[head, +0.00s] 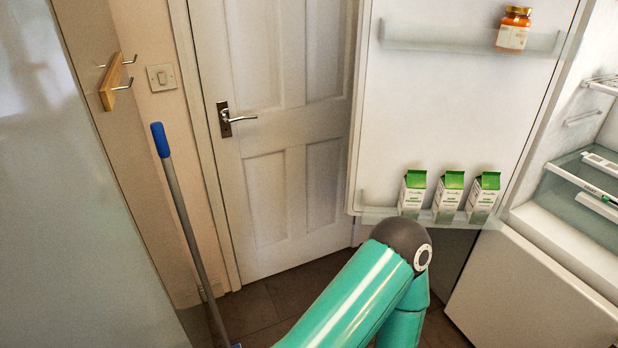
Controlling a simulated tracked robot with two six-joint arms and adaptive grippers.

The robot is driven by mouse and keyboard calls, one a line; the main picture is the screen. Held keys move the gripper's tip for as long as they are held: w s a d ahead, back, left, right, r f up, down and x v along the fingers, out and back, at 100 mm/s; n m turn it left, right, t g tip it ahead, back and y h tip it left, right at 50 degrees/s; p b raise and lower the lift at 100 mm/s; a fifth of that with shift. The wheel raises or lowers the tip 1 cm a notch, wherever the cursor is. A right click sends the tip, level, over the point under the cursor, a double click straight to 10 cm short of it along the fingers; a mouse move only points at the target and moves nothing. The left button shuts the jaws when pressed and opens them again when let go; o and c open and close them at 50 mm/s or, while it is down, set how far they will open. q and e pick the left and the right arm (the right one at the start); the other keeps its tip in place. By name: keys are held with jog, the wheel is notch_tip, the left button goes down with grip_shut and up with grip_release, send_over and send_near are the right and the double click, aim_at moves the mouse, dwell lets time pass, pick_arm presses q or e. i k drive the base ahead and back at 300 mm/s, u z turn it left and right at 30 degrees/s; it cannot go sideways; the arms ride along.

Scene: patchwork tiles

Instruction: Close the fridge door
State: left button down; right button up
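The fridge door (455,110) stands open, its white inner side facing me. An orange jar (513,29) sits on its upper shelf and several green-and-white cartons (447,195) stand on its lower shelf. The fridge interior (585,190) shows at the right edge, with a clear drawer and shelves. A teal arm of mine rises from the bottom middle, its dark grey joint just below the door's lower shelf in the picture. I cannot tell whether the arm touches the door. Neither gripper is in view.
A closed white room door (290,130) with a dark handle is behind, left of the fridge door. A blue-handled pole (183,215) leans at the left near a wall hook rack (115,82). Dark tiled floor (265,305) shows between the pole and my arm.

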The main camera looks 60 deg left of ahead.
aim_at(433, 91)
jog(key=u, duration=0.05)
jog(key=k, duration=0.55)
jog(key=u, duration=0.65)
jog(key=i, duration=0.8)
jog(key=u, duration=0.15)
